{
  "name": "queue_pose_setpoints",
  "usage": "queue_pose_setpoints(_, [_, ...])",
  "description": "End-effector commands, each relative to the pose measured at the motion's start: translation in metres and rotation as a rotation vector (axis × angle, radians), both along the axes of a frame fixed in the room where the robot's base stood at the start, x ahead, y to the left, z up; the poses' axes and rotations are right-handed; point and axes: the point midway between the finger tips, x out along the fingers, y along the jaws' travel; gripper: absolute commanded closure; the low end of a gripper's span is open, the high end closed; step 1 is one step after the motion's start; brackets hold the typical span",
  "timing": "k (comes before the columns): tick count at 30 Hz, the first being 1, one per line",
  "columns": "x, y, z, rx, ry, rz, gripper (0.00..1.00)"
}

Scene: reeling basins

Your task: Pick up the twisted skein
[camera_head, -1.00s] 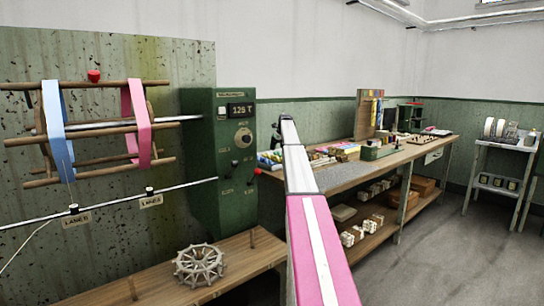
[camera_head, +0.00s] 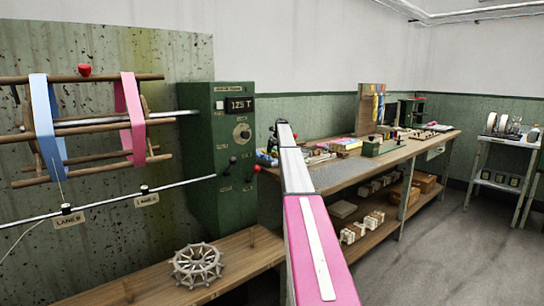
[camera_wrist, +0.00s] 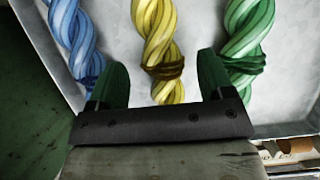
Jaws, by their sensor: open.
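Three twisted skeins lie side by side in the wrist view: a blue one (camera_wrist: 74,32) at left, a yellow one (camera_wrist: 156,35) in the middle and a green one (camera_wrist: 247,32) at right. They lie in a pale grey tray (camera_wrist: 205,22). My gripper (camera_wrist: 160,64) is open, its two dark green fingers apart. In the picture, the yellow skein's banded lower end lies between the fingers; whether they touch it I cannot tell. The green skein is just right of the right finger. The blue skein's lower end is close to the left finger. In the head view my arm hides the gripper.
A long workbench (camera_head: 345,177) with several items runs along the wall. A green control box (camera_head: 217,160) stands left of my arm, beside a reel with blue and pink bands (camera_head: 132,105). A small trolley (camera_head: 497,148) stands at right. The floor (camera_head: 430,240) there is clear.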

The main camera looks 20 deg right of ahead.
Motion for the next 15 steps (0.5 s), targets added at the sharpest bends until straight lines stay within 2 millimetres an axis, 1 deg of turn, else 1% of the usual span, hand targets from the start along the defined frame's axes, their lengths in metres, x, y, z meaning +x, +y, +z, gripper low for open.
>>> queue_pose_setpoints(1, [0.005, 0.001, -0.008, 0.001, 0.001, 0.0, 0.26])
queue_pose_setpoints(3, [0.008, 0.003, -0.017, 0.001, 0.001, 0.0, 0.26])
queue_pose_setpoints(6, [0.012, 0.004, -0.025, 0.0, 0.0, 0.0, 0.26])
queue_pose_setpoints(13, [0.012, 0.004, -0.027, 0.0, -0.001, 0.0, 0.26])
queue_pose_setpoints(14, [0.012, 0.004, -0.027, 0.0, -0.001, 0.0, 0.32])
queue_pose_setpoints(15, [0.012, 0.004, -0.027, 0.0, -0.001, 0.0, 0.45])
